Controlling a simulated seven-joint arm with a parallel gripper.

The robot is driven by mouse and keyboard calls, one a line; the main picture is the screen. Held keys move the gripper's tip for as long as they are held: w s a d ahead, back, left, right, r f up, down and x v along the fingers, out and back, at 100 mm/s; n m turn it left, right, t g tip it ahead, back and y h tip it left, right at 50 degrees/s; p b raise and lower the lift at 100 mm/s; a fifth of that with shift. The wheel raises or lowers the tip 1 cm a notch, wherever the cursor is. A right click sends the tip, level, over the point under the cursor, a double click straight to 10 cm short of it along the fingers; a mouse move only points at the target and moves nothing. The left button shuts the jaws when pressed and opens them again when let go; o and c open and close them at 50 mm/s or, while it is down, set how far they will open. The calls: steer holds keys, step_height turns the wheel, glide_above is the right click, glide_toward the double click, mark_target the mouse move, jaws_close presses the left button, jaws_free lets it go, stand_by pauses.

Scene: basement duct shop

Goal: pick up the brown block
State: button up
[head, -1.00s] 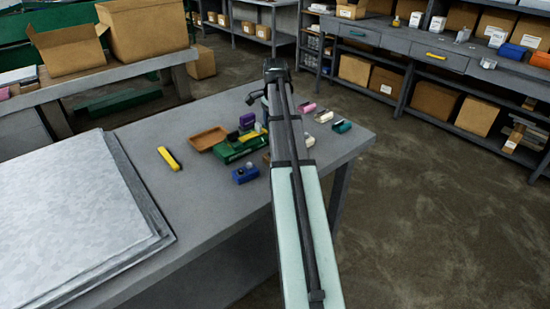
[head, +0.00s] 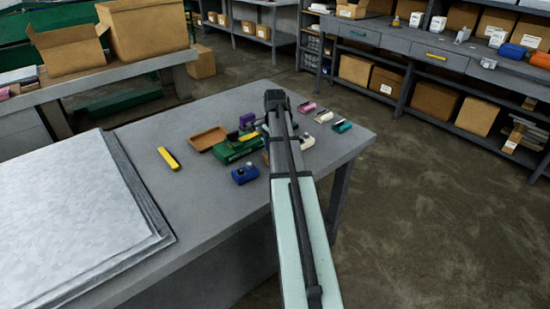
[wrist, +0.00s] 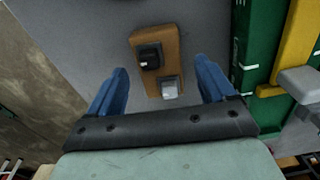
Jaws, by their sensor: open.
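The brown block (wrist: 172,72) lies on the grey table in the wrist view, with a black fitting (wrist: 150,56) and a pale grey fitting (wrist: 169,88) on its upper face. My gripper (wrist: 161,65) is open, its two blue fingers apart. In the picture the lower part of the block shows in the gap between them, and neither finger visibly touches it. In the head view my arm hides the gripper and most or all of the block.
A green case (head: 238,149) with a yellow piece lies close right of the block in the wrist view (wrist: 255,55). A brown tray (head: 207,139), a blue block (head: 245,174), a yellow block (head: 168,158) and a teal block (head: 342,125) lie around. Sheet metal (head: 70,215) covers the table's left.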

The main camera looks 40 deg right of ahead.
steer(key=shift+f, duration=0.85)
steer(key=shift+c, duration=0.2)
steer(key=c, duration=1.4)
